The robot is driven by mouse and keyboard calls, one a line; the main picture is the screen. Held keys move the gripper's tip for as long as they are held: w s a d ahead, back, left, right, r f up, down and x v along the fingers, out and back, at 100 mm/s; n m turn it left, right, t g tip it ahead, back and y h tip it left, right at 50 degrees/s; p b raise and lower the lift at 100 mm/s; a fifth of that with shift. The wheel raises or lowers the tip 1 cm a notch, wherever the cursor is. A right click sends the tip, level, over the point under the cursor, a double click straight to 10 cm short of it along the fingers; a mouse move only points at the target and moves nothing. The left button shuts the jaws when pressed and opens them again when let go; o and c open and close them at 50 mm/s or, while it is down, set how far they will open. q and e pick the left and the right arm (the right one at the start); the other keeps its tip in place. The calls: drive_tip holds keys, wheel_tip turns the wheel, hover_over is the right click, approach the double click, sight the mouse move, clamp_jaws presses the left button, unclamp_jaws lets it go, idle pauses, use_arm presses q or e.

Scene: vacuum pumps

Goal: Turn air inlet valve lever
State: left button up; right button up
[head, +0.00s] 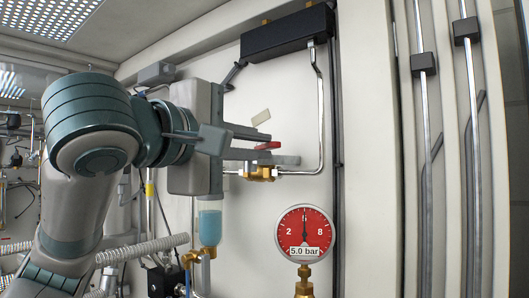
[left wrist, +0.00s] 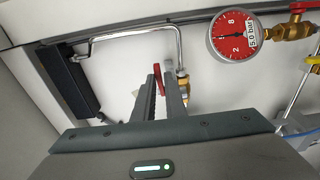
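The red valve lever (head: 268,145) sits above a brass valve body (head: 260,174) on the pale wall panel. My left gripper (head: 272,147) reaches in from the left, with its two grey fingers apart, one above and one below the lever. In the left wrist view the lever (left wrist: 157,73) shows between the fingertips, and the brass valve (left wrist: 183,87) is partly hidden behind the right finger. Small gaps seem to remain beside the lever; whether a finger touches it I cannot tell. My right gripper is not in view.
A red gauge (head: 304,233) reading 5.0 bar is below right of the valve. A bent metal pipe (head: 321,110) rises to a black box (head: 288,34). A blue-filled bowl (head: 209,222) hangs under my gripper. Another red handle (left wrist: 303,7) and a yellow one (left wrist: 312,60) lie right.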

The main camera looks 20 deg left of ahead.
use_arm(q)
drive_tip(key=shift+s+a+f+b, duration=0.2)
drive_tip(key=shift+s+f+b, duration=0.2)
drive_tip(key=shift+s+b, duration=0.15)
drive_tip(key=shift+o, duration=0.8)
drive_tip(key=v, duration=0.1)
drive_tip(key=b+v, duration=0.1)
drive_tip(key=v, duration=0.2)
drive_tip(key=shift+s+a+r, duration=0.25)
drive_tip(key=shift+a+r, duration=0.1)
drive_tip(key=shift+a, duration=0.1)
drive_tip(key=shift+s+d+r+b, duration=0.1)
drive_tip(key=shift+s+r+b, duration=0.05)
drive_tip(key=shift+b, duration=0.25)
drive_tip(key=shift+d, duration=0.15)
